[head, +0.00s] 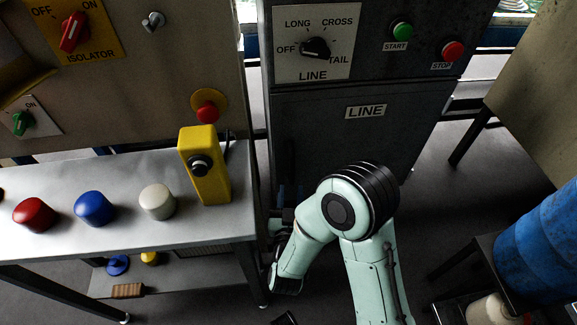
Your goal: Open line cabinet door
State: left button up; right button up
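The line cabinet is dark grey, with a selector panel on top. Its door (325,140) carries a white LINE label (365,111) and looks closed. My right arm rises from the bottom in front of the cabinet and bends down to the left. My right gripper (287,200) seems to be at the door's lower left edge, close to the table's right end. It is small and dark there, partly hidden by my own arm. I cannot tell its opening or whether it touches the door. No door handle shows clearly. My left gripper is not clearly seen.
A metal table (120,225) at the left holds red, blue and white knobs and a yellow button box (204,165). A blue drum (545,245) stands at the right on a dark stand. Floor between the cabinet and the drum is clear.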

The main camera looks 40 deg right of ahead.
aim_at(292, 164)
jog(key=x, duration=1.1)
jog(key=shift+w, duration=0.15)
jog(key=shift+c, duration=0.3)
grip_shut()
